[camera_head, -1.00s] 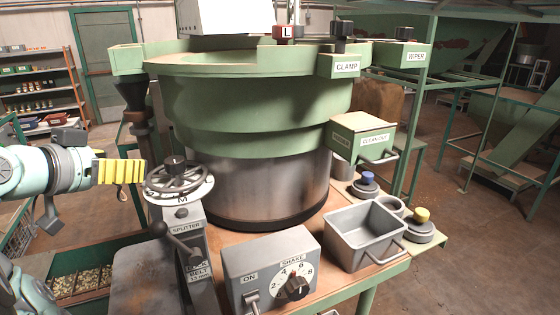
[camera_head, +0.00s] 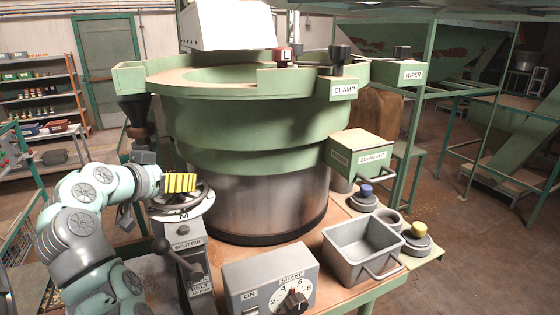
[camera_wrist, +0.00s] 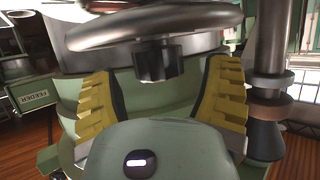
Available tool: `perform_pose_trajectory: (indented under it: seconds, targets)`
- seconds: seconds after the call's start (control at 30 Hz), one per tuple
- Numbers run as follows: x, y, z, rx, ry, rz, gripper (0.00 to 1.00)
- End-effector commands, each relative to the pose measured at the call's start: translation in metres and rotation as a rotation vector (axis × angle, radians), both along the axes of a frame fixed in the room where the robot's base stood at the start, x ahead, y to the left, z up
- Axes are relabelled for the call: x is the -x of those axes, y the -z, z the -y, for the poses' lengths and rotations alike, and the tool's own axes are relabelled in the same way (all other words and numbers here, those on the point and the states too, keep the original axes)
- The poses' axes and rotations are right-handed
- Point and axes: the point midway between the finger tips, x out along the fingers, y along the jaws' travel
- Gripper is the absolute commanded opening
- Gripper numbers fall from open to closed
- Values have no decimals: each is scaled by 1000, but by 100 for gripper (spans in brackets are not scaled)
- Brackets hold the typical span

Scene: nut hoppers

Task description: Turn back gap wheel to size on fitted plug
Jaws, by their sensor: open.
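The gap wheel (camera_head: 205,196) is a grey handwheel above a white dial marked M (camera_head: 183,217), on the grey splitter post (camera_head: 188,243). My gripper (camera_head: 180,183) has yellow ribbed fingers and is at the wheel, covering part of its far left side. In the wrist view my gripper (camera_wrist: 160,88) is open, one finger each side, with the wheel's rim (camera_wrist: 150,28) and dark knob (camera_wrist: 158,62) between and above them. Nothing is visibly gripped. A blue-topped plug (camera_head: 365,191) and a yellow-topped plug (camera_head: 419,229) stand at the right. I cannot see a plug fitted in the splitter.
A large green bowl (camera_head: 250,125) on a steel drum stands right behind the wheel. The splitter's black-balled lever (camera_head: 161,246) is in front. A shake control box (camera_head: 268,284), a grey bin (camera_head: 362,251) and a clean-out box (camera_head: 361,150) are to the right.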

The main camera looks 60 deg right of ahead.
Motion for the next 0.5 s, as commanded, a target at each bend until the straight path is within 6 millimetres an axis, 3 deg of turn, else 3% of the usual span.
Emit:
perform_pose_trajectory:
  seconds: [0.2, 0.5]
  targets:
    - [-2, 5, 20, -1, 7, -1, 76]
    - [-5, 12, 30, 0, 4, 0, 76]
